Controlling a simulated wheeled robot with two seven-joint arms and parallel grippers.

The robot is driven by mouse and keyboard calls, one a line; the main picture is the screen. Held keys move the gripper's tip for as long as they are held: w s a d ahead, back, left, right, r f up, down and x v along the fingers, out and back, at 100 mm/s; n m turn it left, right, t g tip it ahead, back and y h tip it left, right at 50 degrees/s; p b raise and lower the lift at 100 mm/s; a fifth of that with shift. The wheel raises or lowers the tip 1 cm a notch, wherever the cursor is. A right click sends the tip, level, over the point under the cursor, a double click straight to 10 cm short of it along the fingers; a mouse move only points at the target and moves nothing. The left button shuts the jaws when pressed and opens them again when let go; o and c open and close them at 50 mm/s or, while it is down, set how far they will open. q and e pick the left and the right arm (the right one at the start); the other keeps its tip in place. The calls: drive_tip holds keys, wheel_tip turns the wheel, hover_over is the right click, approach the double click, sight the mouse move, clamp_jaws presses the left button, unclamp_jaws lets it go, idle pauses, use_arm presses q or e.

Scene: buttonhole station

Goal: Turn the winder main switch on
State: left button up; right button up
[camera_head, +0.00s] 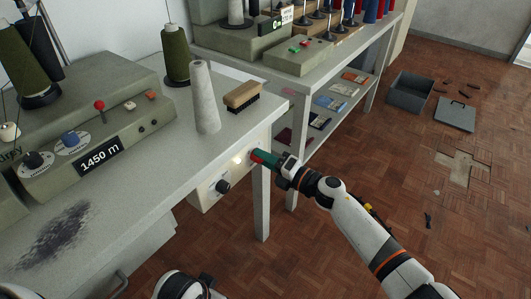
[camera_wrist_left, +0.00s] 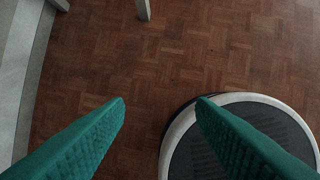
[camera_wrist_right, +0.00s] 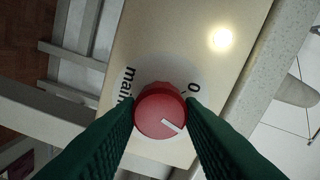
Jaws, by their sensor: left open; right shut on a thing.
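The winder main switch is a round red knob (camera_wrist_right: 160,108) on a pale plate, with a white pointer line slanting to the lower right. The word "main" is printed on one side of it and a "0" on the other. My right gripper (camera_head: 266,159) has its green fingers shut on the red knob, one on each side; both also show in the right wrist view. My left gripper (camera_wrist_left: 160,103) is open and empty above the floor. Its fingers are not visible in the head view.
A lit lamp (camera_wrist_right: 221,39) and a black knob (camera_head: 222,186) are on the same panel under the table edge. On the table stand a white cone (camera_head: 204,98), a brush (camera_head: 242,96) and the winder box (camera_head: 122,130). Table legs are close to my right gripper.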

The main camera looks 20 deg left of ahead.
use_arm(q)
wheel_tip(320, 180, down, 12)
drive_tip(key=p, duration=0.2)
drive_tip(key=shift+s+r+g+p, duration=0.2)
drive_tip(key=shift+g+p, duration=0.2)
use_arm(e)
drive_tip(key=shift+f+m, duration=0.1)
drive_tip(key=shift+m, duration=2.8)
drive_tip(key=o, duration=1)
